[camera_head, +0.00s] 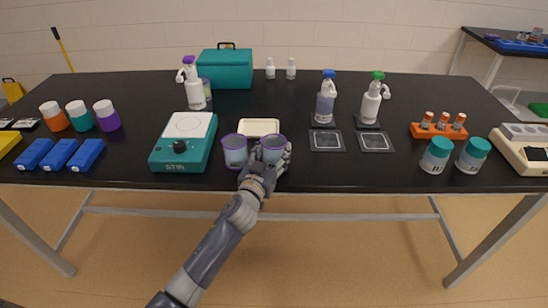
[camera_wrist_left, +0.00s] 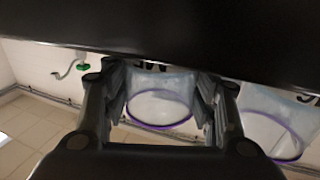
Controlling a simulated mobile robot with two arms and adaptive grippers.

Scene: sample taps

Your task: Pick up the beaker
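Two clear beakers with purple rims stand side by side near the front edge of the black table. My left gripper (camera_head: 268,166) is at the right-hand beaker (camera_head: 273,146), with its fingers on either side of it. In the left wrist view my gripper's fingers (camera_wrist_left: 160,85) are spread, with this beaker (camera_wrist_left: 160,92) between them. I cannot tell whether both pads press on it. It looks level with the other beaker (camera_head: 235,152), which also shows beyond one finger in the left wrist view (camera_wrist_left: 275,115). My right gripper is not in view.
A teal stirrer (camera_head: 184,142) stands left of the beakers. A cream tray (camera_head: 258,128) lies just behind them. Spray bottles (camera_head: 326,100) stand behind and to the right, near dark square coasters (camera_head: 376,141). The table front right of my gripper is clear.

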